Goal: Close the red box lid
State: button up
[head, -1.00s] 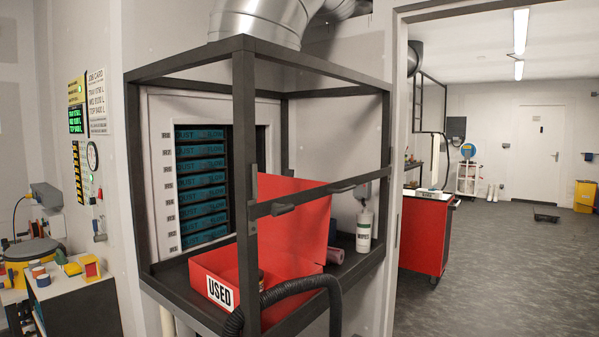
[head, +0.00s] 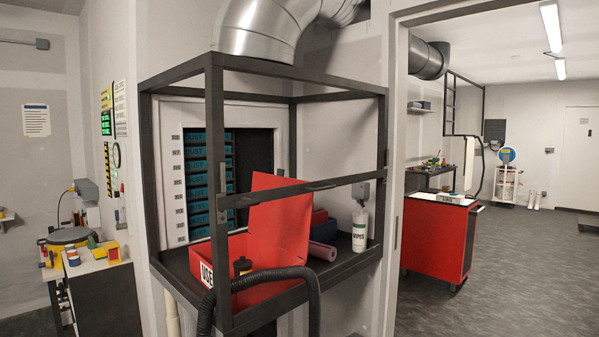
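The red box (head: 266,294) sits on the dark shelf of the framed bench, with a white label reading "USE" partly cut off by a frame post. Its red lid (head: 283,226) stands open, raised nearly upright on the right side of the box. A dark bottle-like object (head: 242,266) shows in the box opening. A black corrugated hose (head: 281,275) crosses in front of the box and hides part of its front. My gripper is not in view.
Black frame posts and a crossbar (head: 345,181) stand in front of the box. A white wipes bottle (head: 360,230) and a pink roll (head: 323,251) are right of the lid. A red cart (head: 437,240) stands beyond the doorway; the floor (head: 520,260) to its right is open.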

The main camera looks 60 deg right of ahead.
aim_at(285, 223)
jog(key=u, duration=0.1)
jog(key=k, duration=1)
jog(key=z, duration=1.45)
jog(key=i, duration=1)
